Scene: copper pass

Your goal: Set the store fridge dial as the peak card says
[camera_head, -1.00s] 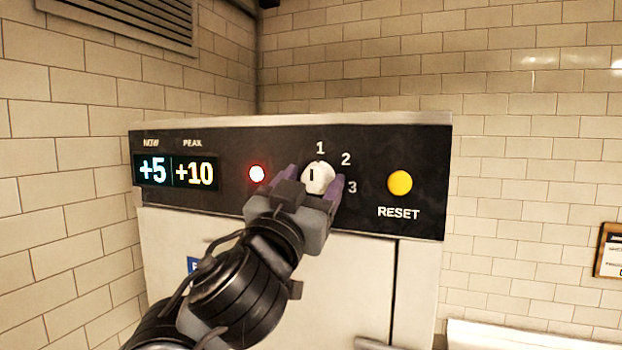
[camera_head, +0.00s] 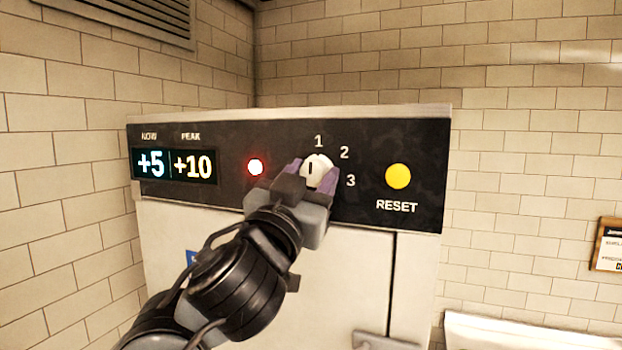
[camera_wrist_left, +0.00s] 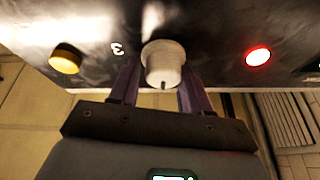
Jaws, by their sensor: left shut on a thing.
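The white round dial (camera_head: 315,170) sits on the black panel of the store fridge (camera_head: 290,115), with 1, 2 and 3 printed around its top and right. Its dark mark stands near upright, toward the 1. My left gripper (camera_head: 318,180) is shut on the dial, with one purple finger on each side. In the left wrist view the dial (camera_wrist_left: 163,62) lies between the two fingers (camera_wrist_left: 160,85). The display (camera_head: 175,165) reads NOW +5 and PEAK +10. The card on the right wall (camera_head: 610,247) is cut off by the frame and its text is too small to read. My right gripper is not in view.
A red lit lamp (camera_head: 255,167) is left of the dial. A yellow button (camera_head: 398,176) marked RESET is to its right, clear of my gripper. A fridge door handle (camera_head: 385,340) is below. Tiled walls stand behind.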

